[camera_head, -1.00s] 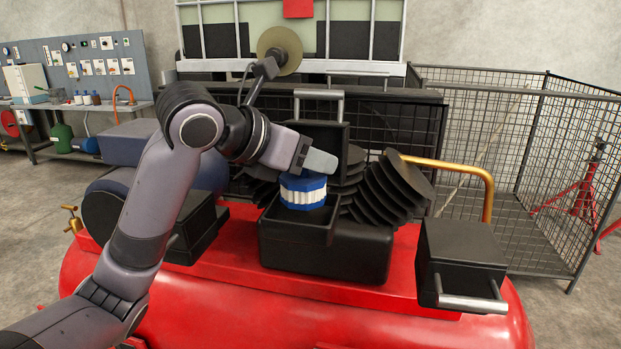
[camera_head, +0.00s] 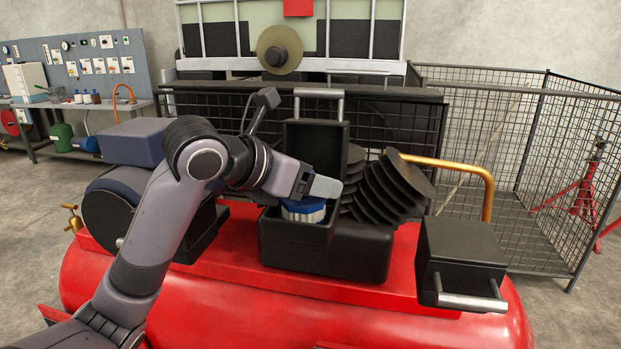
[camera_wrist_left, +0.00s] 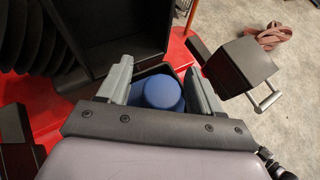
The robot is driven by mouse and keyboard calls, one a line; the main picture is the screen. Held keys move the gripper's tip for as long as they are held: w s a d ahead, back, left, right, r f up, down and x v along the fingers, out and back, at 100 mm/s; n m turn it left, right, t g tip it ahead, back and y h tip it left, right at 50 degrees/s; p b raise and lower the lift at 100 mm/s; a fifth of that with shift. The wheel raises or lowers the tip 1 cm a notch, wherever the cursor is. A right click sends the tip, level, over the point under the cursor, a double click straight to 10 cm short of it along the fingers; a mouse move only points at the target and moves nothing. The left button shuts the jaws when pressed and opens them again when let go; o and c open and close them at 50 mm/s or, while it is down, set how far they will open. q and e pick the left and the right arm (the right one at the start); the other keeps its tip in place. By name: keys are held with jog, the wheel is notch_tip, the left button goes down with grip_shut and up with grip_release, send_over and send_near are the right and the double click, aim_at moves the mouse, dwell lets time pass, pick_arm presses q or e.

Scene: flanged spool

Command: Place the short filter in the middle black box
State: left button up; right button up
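The short filter (camera_head: 303,211), with a blue top and white ribbed side, is low inside the open middle black box (camera_head: 285,245), its lower part hidden by the front wall. The box's lid (camera_head: 318,146) stands upright behind it. My left gripper (camera_head: 322,187) reaches over the box from the left, its fingers at the filter's top. In the left wrist view the filter's round blue top (camera_wrist_left: 162,92) sits between the two fingers (camera_wrist_left: 160,80), which appear closed on its wider blue rim. Whether the filter touches the box floor is hidden. My right gripper is not in view.
A closed black box (camera_head: 462,258) with a bar handle stands to the right on the red tank (camera_head: 400,320). Another dark box (camera_head: 195,240) is partly behind my left arm. Black fins (camera_head: 392,190) and a brass pipe (camera_head: 470,168) stand behind and right of the middle box.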

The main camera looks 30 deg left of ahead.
pick_arm(q)
jog(key=shift+r, duration=0.2)
jog(key=shift+s+a+r, duration=0.1)
jog(key=shift+s, duration=0.2)
jog(key=b+v, duration=0.1)
jog(key=v, duration=1)
jog(key=shift+s, duration=0.15)
jog(key=shift+r, duration=0.1)
jog(key=shift+a, duration=0.1)
